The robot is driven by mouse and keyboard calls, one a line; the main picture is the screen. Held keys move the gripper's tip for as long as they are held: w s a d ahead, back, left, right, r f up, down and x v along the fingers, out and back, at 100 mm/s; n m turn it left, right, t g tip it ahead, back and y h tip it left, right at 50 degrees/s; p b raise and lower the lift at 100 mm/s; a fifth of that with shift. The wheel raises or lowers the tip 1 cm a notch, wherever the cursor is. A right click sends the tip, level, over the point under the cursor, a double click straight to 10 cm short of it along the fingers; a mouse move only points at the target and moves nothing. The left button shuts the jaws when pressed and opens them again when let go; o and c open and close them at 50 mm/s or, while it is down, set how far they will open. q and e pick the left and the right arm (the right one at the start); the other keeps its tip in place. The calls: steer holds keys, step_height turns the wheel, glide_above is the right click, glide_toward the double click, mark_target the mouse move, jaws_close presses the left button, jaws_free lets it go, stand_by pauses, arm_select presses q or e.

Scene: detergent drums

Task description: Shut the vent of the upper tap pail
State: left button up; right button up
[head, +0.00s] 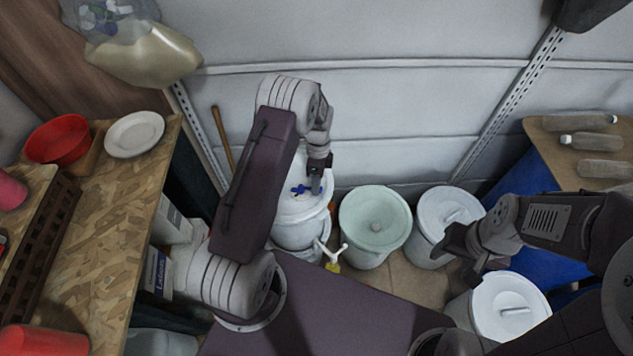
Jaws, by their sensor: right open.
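The upper tap pail (291,213) is white and stands in the middle of the view, seemingly on top of another white pail. A small blue vent (299,189) sits on its lid. My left gripper (316,186) points down over the lid, just right of the vent. It looks very close to the vent, but I cannot tell whether it touches, nor whether its jaws are open or shut. My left arm hides the left part of the pail. A pale tap-like piece with a yellow part (332,258) shows low at the front. My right gripper (468,262) is open and empty at the right.
A pale green lidded pail (375,222) and white lidded pails (447,212) (511,306) stand to the right. A chipboard table (90,235) with a red bowl (58,138) and white plate (134,134) is at left. Bottles (603,169) lie on a board at right.

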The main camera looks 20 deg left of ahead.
arm_select(q)
jaws_close()
stand_by(1.4)
